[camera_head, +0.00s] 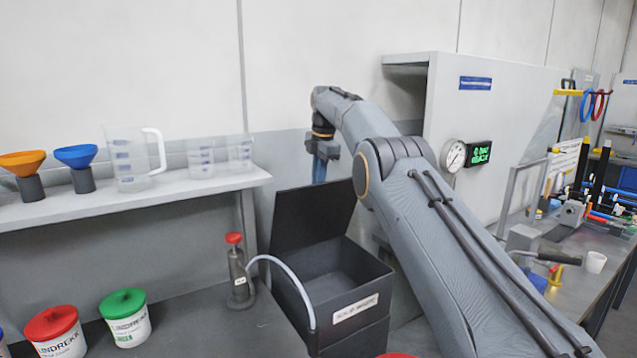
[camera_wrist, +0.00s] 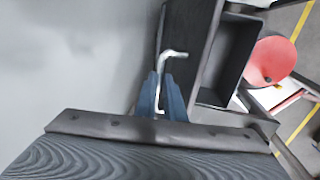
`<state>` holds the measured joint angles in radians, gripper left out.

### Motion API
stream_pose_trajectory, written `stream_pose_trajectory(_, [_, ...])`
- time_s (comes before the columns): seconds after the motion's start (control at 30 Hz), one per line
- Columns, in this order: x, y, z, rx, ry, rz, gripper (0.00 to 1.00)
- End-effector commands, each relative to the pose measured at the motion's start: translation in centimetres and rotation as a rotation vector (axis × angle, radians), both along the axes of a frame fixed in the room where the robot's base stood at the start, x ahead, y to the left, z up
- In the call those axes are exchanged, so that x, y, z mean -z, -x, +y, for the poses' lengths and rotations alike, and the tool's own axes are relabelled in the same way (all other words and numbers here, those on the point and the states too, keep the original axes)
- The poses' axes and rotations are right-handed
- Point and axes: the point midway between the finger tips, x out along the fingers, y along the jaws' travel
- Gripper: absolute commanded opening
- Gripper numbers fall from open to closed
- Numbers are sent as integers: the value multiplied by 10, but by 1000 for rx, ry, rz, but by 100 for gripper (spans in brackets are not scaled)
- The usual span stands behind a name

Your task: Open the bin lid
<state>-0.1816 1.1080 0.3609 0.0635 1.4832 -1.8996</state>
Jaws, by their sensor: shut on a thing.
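The open bin (camera_wrist: 229,57) lies to the right in that view.
A red-topped pump bottle (camera_head: 239,275) with a curved tube stands left of the bin. A shelf (camera_head: 130,206) with funnels and jugs is above. A panel with a gauge (camera_head: 452,156) stands right, behind my arm.

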Motion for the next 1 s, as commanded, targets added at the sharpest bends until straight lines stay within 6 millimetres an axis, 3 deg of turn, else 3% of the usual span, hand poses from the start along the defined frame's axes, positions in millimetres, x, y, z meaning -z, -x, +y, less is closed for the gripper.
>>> stream_pose_trajectory(0.03, [10,1,0,-2,3,15,0])
stream_pose_trajectory(0.17, [11,1,0,-2,3,15,0])
stream_pose_trajectory(0.2, [11,1,0,-2,3,15,11])
stream_pose_trajectory(0.3, [10,1,0,-1,3,13,28])
stream_pose_trajectory(0.7, [4,1,-1,0,2,5,28])
stream_pose_trajectory(1.0, [7,14,2,-13,1,5,28])
